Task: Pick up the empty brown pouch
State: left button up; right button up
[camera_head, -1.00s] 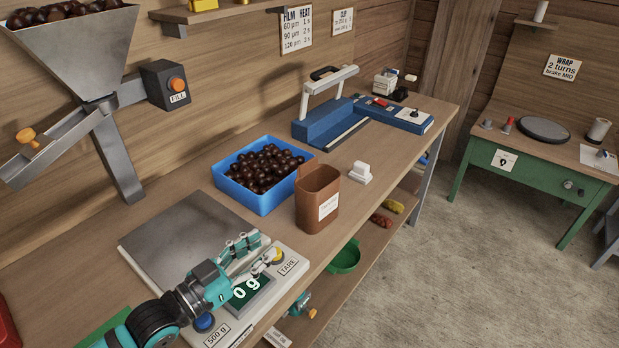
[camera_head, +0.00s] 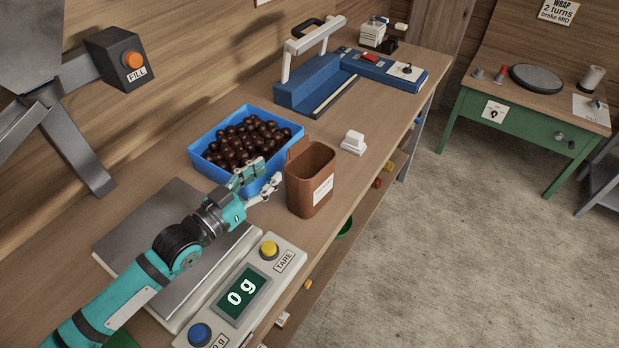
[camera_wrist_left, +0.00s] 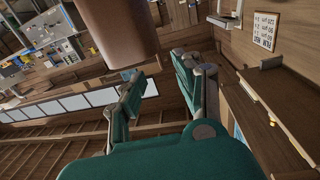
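The brown pouch (camera_head: 308,196) stands upright on the bench in the head view, with a white label on its front. Its mouth is open at the top, and no contents show inside. My left gripper (camera_head: 266,181) is just left of the pouch, its fingers open and pointing toward it. In the left wrist view, the brown pouch (camera_wrist_left: 118,32) is at the top, beyond the two spread teal fingers (camera_wrist_left: 162,84). A gap shows between the fingers, and nothing is held. My right gripper is not in view.
A blue tray of chestnuts (camera_head: 204,158) stands close behind my left gripper. The scale (camera_head: 215,313), reading 0 g, is under my left arm. A small white object (camera_head: 353,143) and a blue sealer (camera_head: 309,88) are beyond the pouch. The bench's front edge is close to the pouch.

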aim_at(306, 138)
pick_arm(q)
jog(key=x, duration=0.5)
jog(key=shift+p, duration=0.4)
jog(key=shift+w+d, duration=0.1)
jog(key=shift+w, duration=0.1)
jog(key=shift+w+d+r, duration=0.1)
jog(key=shift+d, duration=0.05)
jog(key=p+x, duration=0.1)
jog(key=x, duration=0.1)
jog(key=r+p+x, duration=0.1)
jog(key=x, duration=0.1)
jog(key=shift+d, duration=0.25)
jog(key=shift+w+d+f, duration=0.1)
jog(key=shift+w+d, duration=0.15)
jog(key=shift+w, duration=0.1)
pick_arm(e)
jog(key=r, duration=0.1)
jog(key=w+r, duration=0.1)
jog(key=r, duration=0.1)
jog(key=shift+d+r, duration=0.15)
pick_arm(q)
jog(key=shift+a, duration=0.1)
grip_shut()
